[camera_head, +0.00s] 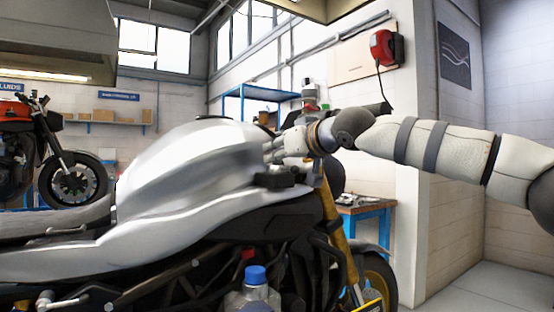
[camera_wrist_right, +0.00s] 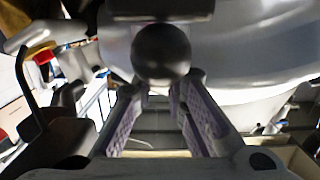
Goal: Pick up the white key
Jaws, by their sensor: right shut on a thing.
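My right gripper (camera_head: 275,150) comes in from the right at the front of the silver motorcycle tank (camera_head: 190,165), near the ignition area. In the right wrist view the two fingers of my right gripper (camera_wrist_right: 163,84) come together below a dark round knob (camera_wrist_right: 162,52). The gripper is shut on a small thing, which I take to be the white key. The key is mostly hidden between the fingertips, and its shape cannot be made out. My left gripper is not in view.
The motorcycle fills the lower left and middle of the head view. A bottle with a blue cap (camera_head: 256,276) stands close in front of it. A blue-legged workbench (camera_head: 366,209) is behind on the right, and an orange motorcycle (camera_head: 62,165) at the far left. Open floor lies at lower right.

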